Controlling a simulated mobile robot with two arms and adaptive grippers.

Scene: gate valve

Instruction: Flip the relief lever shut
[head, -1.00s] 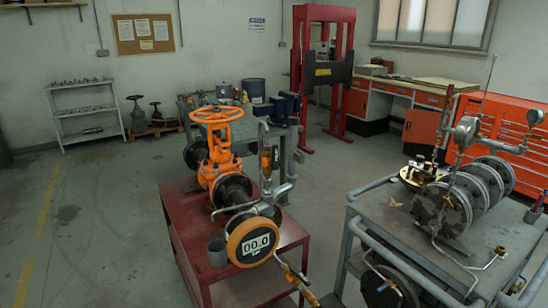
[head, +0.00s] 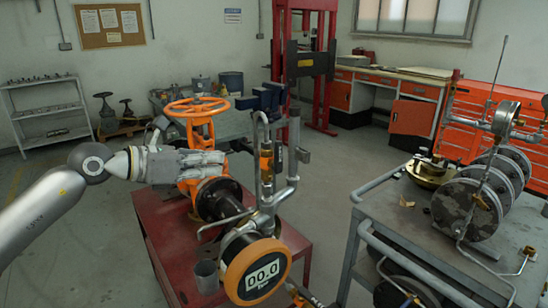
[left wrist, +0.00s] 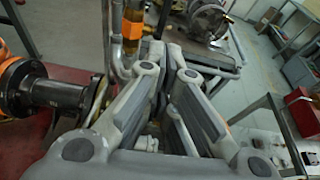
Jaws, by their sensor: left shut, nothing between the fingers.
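The orange gate valve with its handwheel (head: 196,106) stands on the red bench (head: 158,228). An upright grey pipe with an orange relief fitting (head: 266,166) stands to its right, and the fitting also shows in the left wrist view (left wrist: 133,26). The lever is too small to tell apart from the fitting, so its position is unclear. My left gripper (head: 224,158) is shut and empty, level in front of the orange valve body, its tips pointing toward the fitting. In the left wrist view its fingers (left wrist: 164,48) end close to the pipe; contact cannot be told. My right gripper is not in view.
A grey cart (head: 398,222) with flanged discs and pipework is at the right. Open floor lies between bench and cart.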

